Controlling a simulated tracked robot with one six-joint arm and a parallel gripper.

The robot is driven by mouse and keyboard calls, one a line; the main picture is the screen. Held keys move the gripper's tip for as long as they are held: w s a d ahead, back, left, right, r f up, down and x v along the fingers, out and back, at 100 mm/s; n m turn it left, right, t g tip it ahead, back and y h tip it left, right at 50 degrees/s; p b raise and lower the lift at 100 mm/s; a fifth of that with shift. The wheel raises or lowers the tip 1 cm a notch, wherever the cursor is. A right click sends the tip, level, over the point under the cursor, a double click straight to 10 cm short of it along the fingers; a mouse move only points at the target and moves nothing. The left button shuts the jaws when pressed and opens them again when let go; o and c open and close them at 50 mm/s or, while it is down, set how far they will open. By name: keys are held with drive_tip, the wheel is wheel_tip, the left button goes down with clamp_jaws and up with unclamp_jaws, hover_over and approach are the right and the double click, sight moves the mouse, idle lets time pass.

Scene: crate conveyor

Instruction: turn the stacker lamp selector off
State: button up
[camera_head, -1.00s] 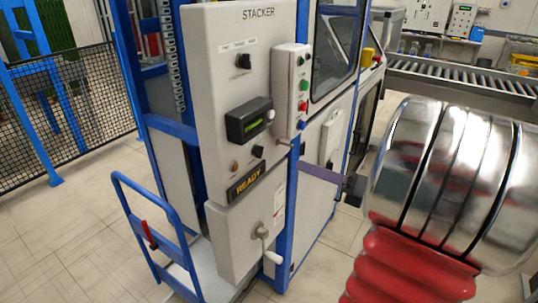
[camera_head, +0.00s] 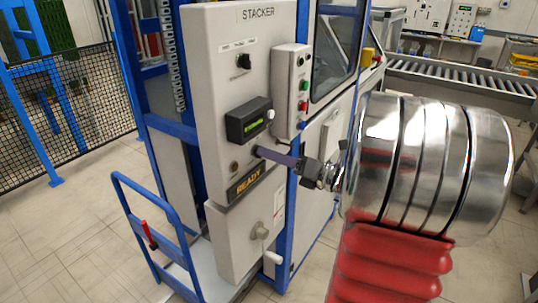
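The stacker panel (camera_head: 215,110) is a light grey box marked STACKER. High on it is a black rotary knob (camera_head: 243,61) with small labels above it, too small to read. A second, small black knob sat lower, right of the brass-coloured round fitting (camera_head: 235,166); my fingertips now hide that spot. I cannot read which knob is the lamp selector. A READY sign (camera_head: 248,183) shows yellow letters below. My gripper (camera_head: 258,152) reaches in from the right, its purple fingers seen edge-on at the lower knob. The finger gap and any contact are not visible.
A black display box (camera_head: 248,121) with green text sits just above my fingers. A button box (camera_head: 290,92) stands out to the right. A crank handle (camera_head: 265,243) is below. A blue hand cart (camera_head: 150,235) stands on the floor at left.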

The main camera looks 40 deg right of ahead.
drive_tip(key=shift+w+a, duration=0.15)
drive_tip(key=shift+w, duration=0.35)
drive_tip(key=shift+c, duration=0.4)
clamp_jaws()
